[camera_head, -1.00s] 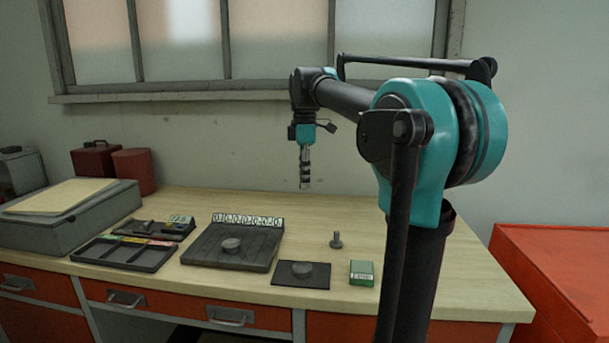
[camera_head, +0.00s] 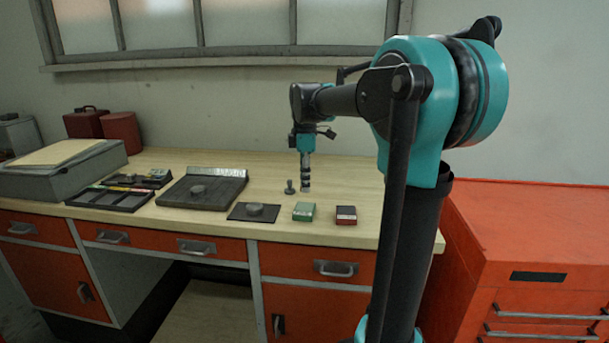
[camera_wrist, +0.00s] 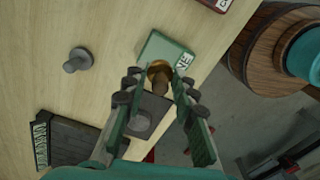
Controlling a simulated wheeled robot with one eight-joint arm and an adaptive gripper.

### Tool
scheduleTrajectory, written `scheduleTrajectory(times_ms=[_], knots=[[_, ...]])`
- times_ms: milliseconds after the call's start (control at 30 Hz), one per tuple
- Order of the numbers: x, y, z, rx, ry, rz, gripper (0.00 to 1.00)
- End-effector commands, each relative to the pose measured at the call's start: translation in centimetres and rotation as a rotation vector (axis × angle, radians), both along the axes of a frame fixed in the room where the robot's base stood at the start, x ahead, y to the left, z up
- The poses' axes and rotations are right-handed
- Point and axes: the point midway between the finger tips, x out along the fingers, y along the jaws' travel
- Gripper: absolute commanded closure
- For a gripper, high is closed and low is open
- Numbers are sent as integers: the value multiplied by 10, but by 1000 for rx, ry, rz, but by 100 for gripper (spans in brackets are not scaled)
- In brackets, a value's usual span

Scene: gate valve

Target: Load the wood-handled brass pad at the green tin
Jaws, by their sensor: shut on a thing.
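The wood-handled brass pad (camera_wrist: 158,71) is between the fingers of my gripper (camera_wrist: 159,82) in the wrist view, its brass disc pointing away from me. My gripper is shut on its handle. The green tin (camera_wrist: 166,52) lies just beyond the pad, which overlaps the tin's edge in this view; I cannot tell whether they touch. In the head view my gripper (camera_head: 306,186) points straight down, behind the green tin (camera_head: 304,211). The pad cannot be made out there.
A red tin (camera_head: 346,214) stands right of the green one. A small grey knobbed piece (camera_head: 290,187) stands left of my gripper. A dark plate with a round disc (camera_head: 240,212), a larger plate (camera_head: 215,200) and a divided tray (camera_head: 110,199) lie further left.

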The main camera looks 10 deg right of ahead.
Motion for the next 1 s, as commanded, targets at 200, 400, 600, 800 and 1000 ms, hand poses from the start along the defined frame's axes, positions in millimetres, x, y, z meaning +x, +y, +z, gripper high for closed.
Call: scheduleTrajectory(times_ms=[200,400,600,800,1000], knots=[[0,0,-23,0,0,0,96],[0,0,-39,0,0,0,96],[0,0,-46,0,0,0,96],[0,0,-47,0,0,0,96],[0,0,-47,0,0,0,96]])
